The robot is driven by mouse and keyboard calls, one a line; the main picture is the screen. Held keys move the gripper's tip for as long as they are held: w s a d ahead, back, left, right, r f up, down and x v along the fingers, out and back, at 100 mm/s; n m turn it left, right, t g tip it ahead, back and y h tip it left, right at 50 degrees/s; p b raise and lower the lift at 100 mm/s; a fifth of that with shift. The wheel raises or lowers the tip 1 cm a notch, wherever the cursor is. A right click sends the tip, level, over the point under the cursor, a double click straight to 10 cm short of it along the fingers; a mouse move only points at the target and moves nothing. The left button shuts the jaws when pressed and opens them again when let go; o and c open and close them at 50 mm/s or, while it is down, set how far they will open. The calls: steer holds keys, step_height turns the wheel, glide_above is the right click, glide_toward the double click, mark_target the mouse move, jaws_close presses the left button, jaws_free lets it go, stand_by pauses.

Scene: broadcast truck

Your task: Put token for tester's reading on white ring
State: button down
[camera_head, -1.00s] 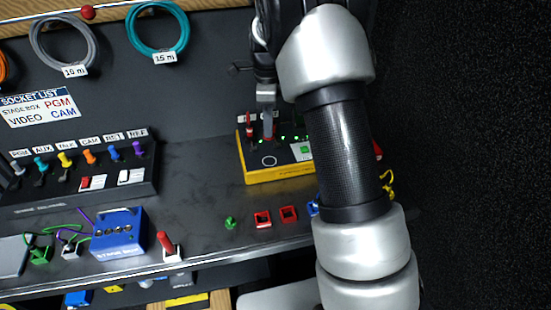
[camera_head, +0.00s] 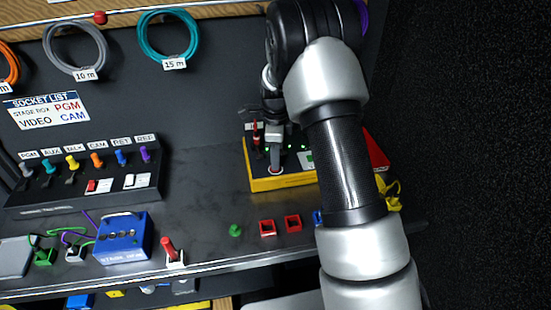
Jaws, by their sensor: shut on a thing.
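The tester (camera_head: 256,184) is a yellow-sided box with a dark top and green lights, at the back of the bench, partly hidden by my arm. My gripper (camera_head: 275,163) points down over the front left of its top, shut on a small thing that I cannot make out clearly. The white ring is at the fingertips and mostly covered; a little white and red shows there. I cannot tell whether the held thing touches the tester. A green token-like piece (camera_head: 235,230) stands on the bench in front.
Red square pieces (camera_head: 267,227) (camera_head: 292,222) and a blue piece (camera_head: 318,218) lie along the front of the bench. A blue stage box (camera_head: 122,240) and a red-handled switch (camera_head: 169,251) stand left. The socket panel (camera_head: 95,185) is behind them. Bench between panel and tester is clear.

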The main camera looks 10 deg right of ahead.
steer(key=shift+f, duration=0.1)
steer(key=shift+f, duration=0.15)
steer(key=c, duration=1.8)
jaws_free()
steer(key=shift+o, duration=0.2)
steer(key=shift+r, duration=0.2)
